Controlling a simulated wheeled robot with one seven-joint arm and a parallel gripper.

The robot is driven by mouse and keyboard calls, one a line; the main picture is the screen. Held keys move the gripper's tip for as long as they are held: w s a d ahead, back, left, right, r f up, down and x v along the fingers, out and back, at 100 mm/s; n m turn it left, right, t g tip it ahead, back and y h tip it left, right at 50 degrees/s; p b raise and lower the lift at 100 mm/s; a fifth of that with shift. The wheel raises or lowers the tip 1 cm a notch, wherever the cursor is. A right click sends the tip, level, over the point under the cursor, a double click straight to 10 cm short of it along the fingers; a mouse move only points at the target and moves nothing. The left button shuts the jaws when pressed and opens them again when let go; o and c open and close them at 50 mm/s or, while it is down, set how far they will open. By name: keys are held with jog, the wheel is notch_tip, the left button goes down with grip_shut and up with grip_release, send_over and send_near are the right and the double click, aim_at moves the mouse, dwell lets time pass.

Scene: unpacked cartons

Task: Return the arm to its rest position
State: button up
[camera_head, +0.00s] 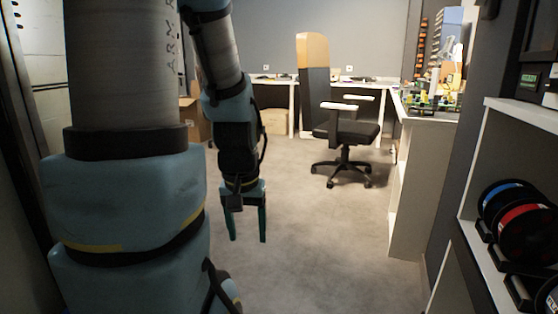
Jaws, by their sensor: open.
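My gripper (247,226) hangs below my wrist near the middle of the head view, fingers pointing down. Its two teal fingers are apart, with only grey floor showing between them. It holds nothing. My arm (125,200) fills the left side of the view and hides part of the room behind it. The gripper is over open floor and appears to touch nothing.
An office chair (345,132) stands beyond my gripper, by a desk (285,82). A cardboard box (193,120) is partly hidden behind my arm. A white shelf (515,112) with spools (522,222) stands at the right. Grey floor (320,235) is clear between.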

notch_tip(320, 180, up, 30)
jog(key=p, duration=2.8)
jog(key=shift+r, duration=0.2)
jog(key=shift+c, duration=0.3)
